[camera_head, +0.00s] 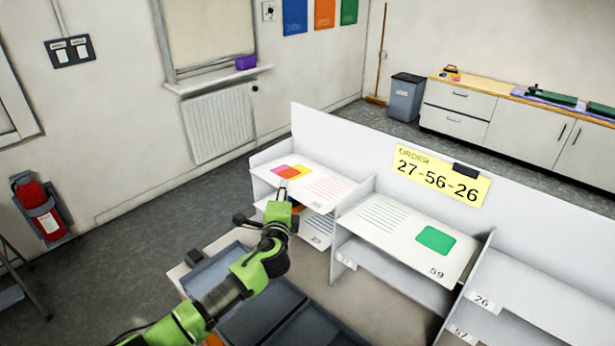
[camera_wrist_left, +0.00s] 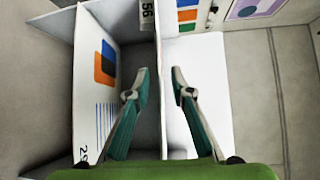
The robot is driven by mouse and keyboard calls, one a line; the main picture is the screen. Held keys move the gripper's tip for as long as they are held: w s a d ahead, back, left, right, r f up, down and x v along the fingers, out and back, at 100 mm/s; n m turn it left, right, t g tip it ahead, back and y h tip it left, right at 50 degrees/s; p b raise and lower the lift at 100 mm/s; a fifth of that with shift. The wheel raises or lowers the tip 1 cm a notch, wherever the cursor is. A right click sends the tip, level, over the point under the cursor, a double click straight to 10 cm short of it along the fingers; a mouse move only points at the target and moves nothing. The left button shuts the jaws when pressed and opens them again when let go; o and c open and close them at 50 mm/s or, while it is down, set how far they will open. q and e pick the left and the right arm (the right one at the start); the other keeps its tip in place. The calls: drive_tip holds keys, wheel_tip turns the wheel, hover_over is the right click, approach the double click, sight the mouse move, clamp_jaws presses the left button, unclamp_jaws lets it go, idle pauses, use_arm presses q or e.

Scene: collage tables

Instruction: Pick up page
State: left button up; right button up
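My left gripper (camera_head: 284,192) reaches over the front of the left shelf bay in the head view. In the left wrist view its two fingers (camera_wrist_left: 160,80) stand apart with a gap between them, and I see nothing clamped there. A white page with an orange and a blue shape (camera_wrist_left: 103,80) lies left of the fingers. In the head view a page with pink, orange and yellow shapes (camera_head: 325,188) lies on the upper left shelf. My right gripper is not in view.
A page with a green shape (camera_head: 378,216) lies on the middle upper shelf. A yellow order card (camera_head: 470,189) reading 27-56-26 is on the back panel. Upright dividers (camera_head: 357,190) part the bays. Grey trays (camera_head: 270,306) stand before the shelves.

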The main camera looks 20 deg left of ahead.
use_arm(q)
drive_tip(key=shift+x, duration=0.85)
clamp_jaws()
